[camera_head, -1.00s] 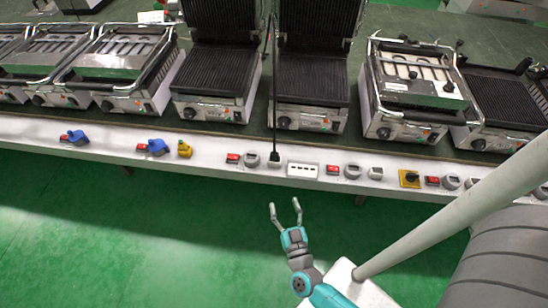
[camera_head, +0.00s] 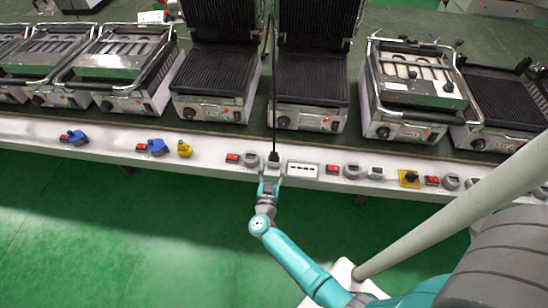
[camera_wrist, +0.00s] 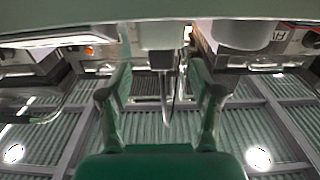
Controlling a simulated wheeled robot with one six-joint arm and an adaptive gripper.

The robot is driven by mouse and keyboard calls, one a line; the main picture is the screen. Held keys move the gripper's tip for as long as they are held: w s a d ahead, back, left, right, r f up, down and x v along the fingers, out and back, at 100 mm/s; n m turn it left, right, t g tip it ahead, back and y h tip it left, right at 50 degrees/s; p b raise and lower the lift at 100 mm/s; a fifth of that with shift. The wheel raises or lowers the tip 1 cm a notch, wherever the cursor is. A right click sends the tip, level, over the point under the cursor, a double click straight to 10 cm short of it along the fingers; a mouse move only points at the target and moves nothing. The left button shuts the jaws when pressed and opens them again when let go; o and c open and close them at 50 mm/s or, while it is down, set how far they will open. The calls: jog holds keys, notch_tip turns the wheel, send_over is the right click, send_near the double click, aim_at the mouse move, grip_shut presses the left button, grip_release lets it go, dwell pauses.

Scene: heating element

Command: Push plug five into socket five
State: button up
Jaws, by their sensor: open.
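A black plug (camera_head: 274,156) with a long black cord stands at a grey socket (camera_head: 274,164) on the white front rail. I take them for plug five and socket five; no number is readable. My gripper (camera_head: 272,177) is at the rail's front, just below this socket, with its fingers apart. In the wrist view my gripper (camera_wrist: 158,93) is open, and nothing is clasped between the fingers. A grey block (camera_wrist: 160,34) shows above the gap there. How deep the plug sits, and whether a finger touches it, I cannot tell.
A red switch (camera_head: 232,158) and a round grey socket (camera_head: 250,159) are left of the plug, and a white multi-slot panel (camera_head: 303,170) is right of it. Contact grills (camera_head: 309,96) stand behind the rail (camera_head: 205,157). Open green floor (camera_head: 110,220) lies in front.

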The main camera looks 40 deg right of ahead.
aim_at(274, 158)
jog(key=shift+r+x, duration=0.2)
jog(key=shift+x, duration=2.8)
jog(key=shift+a, duration=0.1)
grip_shut()
